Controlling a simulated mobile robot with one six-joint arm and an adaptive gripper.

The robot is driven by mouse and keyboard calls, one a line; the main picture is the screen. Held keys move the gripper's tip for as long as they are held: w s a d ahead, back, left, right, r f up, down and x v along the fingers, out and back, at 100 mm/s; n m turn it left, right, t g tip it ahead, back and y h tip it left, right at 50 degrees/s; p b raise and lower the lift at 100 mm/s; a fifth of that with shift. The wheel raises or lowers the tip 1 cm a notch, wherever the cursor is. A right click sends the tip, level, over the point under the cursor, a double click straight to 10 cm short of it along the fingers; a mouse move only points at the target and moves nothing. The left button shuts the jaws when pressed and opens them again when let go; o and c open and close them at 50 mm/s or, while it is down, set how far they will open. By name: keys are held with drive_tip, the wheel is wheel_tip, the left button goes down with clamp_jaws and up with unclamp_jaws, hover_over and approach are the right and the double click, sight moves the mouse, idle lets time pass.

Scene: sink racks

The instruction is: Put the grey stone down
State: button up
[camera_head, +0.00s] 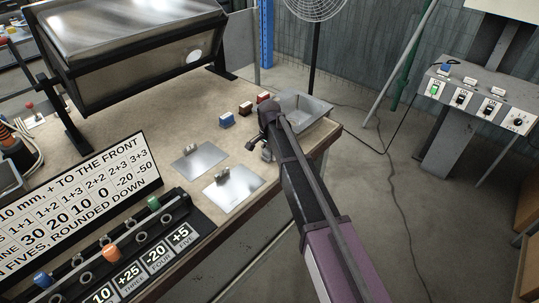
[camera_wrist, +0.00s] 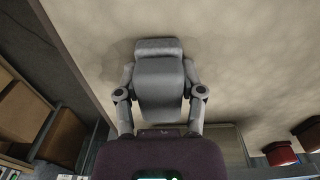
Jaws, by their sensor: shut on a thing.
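My gripper (camera_wrist: 160,72) is shut on the grey stone (camera_wrist: 160,88), a blocky grey piece with rounded edges between the two fingers in the wrist view. The beige bench top (camera_wrist: 235,50) lies beyond it, with a soft shadow beside the stone. I cannot tell whether the stone touches the bench. In the head view my gripper (camera_head: 266,150) is near the right end of the bench, right of two metal plates. The stone is not clearly visible there, being hidden by my arm.
Two metal plates (camera_head: 201,161) with small grey pieces at their back edges lie on the bench. A blue block (camera_head: 227,120), two reddish blocks (camera_head: 245,108) and a grey metal basin (camera_head: 317,107) are close by. A peg rack (camera_head: 125,237) and number board (camera_head: 75,190) stand at left.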

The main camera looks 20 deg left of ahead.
drive_tip(key=shift+f, duration=0.2)
drive_tip(key=o, duration=1)
drive_tip(key=shift+r, duration=0.15)
wheel_tip(320, 180, up, 12)
drive_tip(key=p, duration=1.2)
idle(0.5)
